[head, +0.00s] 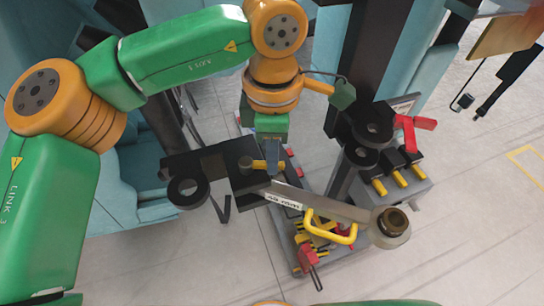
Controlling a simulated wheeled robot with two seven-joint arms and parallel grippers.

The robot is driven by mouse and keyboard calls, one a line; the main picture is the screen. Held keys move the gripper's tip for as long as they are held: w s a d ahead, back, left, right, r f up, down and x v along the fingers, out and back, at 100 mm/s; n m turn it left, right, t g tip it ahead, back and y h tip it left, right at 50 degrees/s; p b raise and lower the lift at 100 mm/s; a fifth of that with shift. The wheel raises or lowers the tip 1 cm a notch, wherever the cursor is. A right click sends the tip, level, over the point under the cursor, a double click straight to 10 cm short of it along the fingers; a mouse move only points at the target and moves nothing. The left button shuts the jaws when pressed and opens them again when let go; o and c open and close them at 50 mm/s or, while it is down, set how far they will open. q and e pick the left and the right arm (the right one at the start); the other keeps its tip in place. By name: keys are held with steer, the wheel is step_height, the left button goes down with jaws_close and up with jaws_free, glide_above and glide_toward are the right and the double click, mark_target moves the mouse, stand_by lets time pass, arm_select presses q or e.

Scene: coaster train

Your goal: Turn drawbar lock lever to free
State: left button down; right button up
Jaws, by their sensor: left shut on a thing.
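My left gripper (268,152) reaches down from above at the middle of the head view. It is shut on the drawbar lock lever, of which a short yellow part (262,166) shows by the fingers, beside a grey round pivot (246,165). The fingers hide the rest of the lever. The pivot sits on a black coupling block (218,170). From the block a grey drawbar (335,207) with a white label runs to the lower right and ends in a ring eye (390,222). The right gripper is not in view.
A yellow loop handle (332,230) shows beside the drawbar. Below lies a grey tray (352,256) with yellow and red tools. A grey box with yellow pegs (405,185) and a red handle (411,130) stands right. Teal seats (135,190) stand left. Open floor lies right.

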arm_select(q)
steer(key=shift+w+n, duration=0.15)
steer(key=shift+n, duration=0.15)
steer(key=c, duration=0.9)
jaws_free()
steer(key=shift+o, duration=0.2)
step_height(320, 180, up, 7)
steer(key=shift+r, duration=0.1)
